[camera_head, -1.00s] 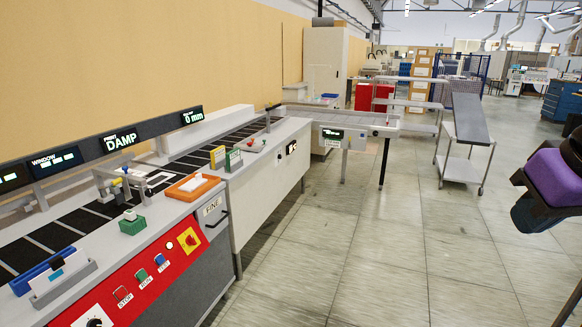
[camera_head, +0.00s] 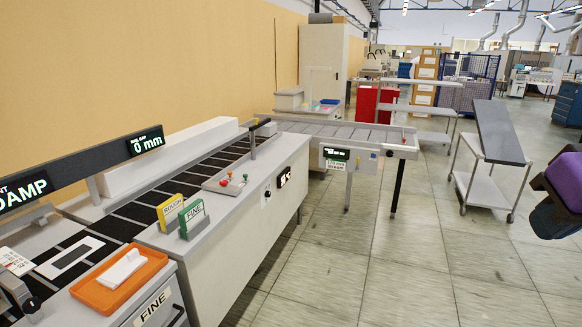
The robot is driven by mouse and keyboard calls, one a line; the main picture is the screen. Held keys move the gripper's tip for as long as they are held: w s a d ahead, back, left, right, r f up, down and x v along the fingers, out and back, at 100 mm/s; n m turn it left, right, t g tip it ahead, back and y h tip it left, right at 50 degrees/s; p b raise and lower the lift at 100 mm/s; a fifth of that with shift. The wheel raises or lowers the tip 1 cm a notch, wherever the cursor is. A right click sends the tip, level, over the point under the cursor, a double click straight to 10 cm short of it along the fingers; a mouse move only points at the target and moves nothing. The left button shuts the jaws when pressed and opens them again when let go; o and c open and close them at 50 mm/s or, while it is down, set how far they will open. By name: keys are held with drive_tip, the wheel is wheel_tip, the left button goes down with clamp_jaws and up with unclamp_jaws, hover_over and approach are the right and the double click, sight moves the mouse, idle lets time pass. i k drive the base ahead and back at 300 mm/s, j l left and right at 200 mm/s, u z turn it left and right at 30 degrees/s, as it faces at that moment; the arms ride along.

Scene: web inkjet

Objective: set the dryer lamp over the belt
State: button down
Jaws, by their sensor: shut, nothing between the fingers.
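The dark slatted belt (camera_head: 140,209) runs from the lower left away to the middle of the head view. A long white housing (camera_head: 170,160) stands along its wall side. A black-handled lever (camera_head: 262,124) on a thin post rises at the belt's far part. I cannot tell which of these, if any, is the dryer lamp. A screen above the belt at left shows part of the word DAMP (camera_head: 22,191). A purple and dark part of my arm shows at the right edge, over the floor and well apart from the belt. My gripper's fingers are not in view.
A panel with red and green knobs (camera_head: 233,182), yellow ROUGH and green FINE cards (camera_head: 192,218) and an orange tray (camera_head: 119,283) with a white item sit along the front ledge. A roller table (camera_head: 400,147) and a cart (camera_head: 486,188) stand beyond. The floor between is clear.

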sight(264, 129)
drive_tip(key=i, duration=1.9)
drive_tip(key=i+u, duration=0.2)
drive_tip(key=i, duration=0.35)
drive_tip(key=i+l+u, duration=0.2)
drive_tip(key=i, duration=0.3)
drive_tip(key=i+l+u, duration=0.2)
drive_tip(key=i, duration=0.3)
drive_tip(key=i+l+u, duration=0.25)
drive_tip(key=i, duration=0.25)
drive_tip(key=l, duration=0.1)
